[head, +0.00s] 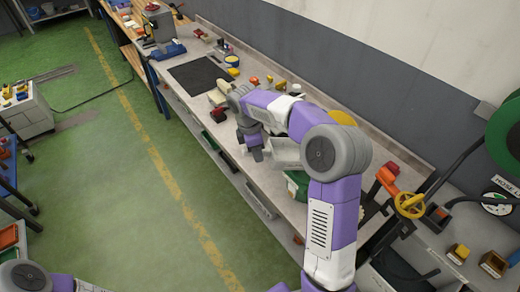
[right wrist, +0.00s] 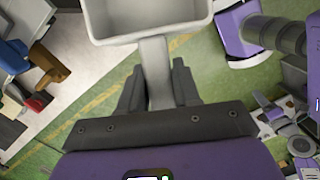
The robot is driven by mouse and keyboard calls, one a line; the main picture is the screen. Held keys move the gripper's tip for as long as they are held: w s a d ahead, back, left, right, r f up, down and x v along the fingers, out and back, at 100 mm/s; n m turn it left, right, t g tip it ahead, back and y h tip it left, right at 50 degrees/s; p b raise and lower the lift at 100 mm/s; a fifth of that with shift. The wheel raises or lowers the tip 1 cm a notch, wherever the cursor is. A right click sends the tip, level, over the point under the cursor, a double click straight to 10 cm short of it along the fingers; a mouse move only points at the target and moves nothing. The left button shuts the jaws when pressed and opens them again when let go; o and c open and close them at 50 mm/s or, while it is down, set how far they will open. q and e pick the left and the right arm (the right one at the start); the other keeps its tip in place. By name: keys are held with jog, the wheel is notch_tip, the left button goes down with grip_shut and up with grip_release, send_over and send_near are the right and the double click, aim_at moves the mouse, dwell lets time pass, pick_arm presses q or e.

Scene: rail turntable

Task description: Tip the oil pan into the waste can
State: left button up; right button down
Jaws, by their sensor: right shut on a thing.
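My right gripper (right wrist: 158,86) is shut on the handle of a light grey pan, the oil pan (right wrist: 150,20). The handle runs between the two dark fingers in the right wrist view, and the pan's shallow body is cut off by the top edge. In the head view my right gripper (head: 252,147) is over the workbench, and a pale grey box-like body, seemingly the oil pan (head: 286,153), shows beside it, partly behind my arm. I cannot make out the waste can for certain; a green container (head: 297,184) stands partly hidden by my arm. My left gripper is out of view.
The long workbench (head: 225,140) carries a black mat (head: 200,75), a blue-and-yellow tin (head: 232,61) and small parts. A yellow hand wheel (head: 410,204) and green hose reel (head: 503,137) stand at right. The green floor (head: 130,190) at left is open.

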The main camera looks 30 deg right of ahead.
jog(key=f+h, duration=0.1)
jog(key=f+b, duration=0.1)
jog(key=a+f+g+h+b, duration=0.1)
jog(key=shift+w+a+h, duration=0.1)
jog(key=shift+w+h, duration=0.15)
jog(key=shift+h, duration=0.05)
jog(key=shift+f, duration=0.1)
dwell(0.5)
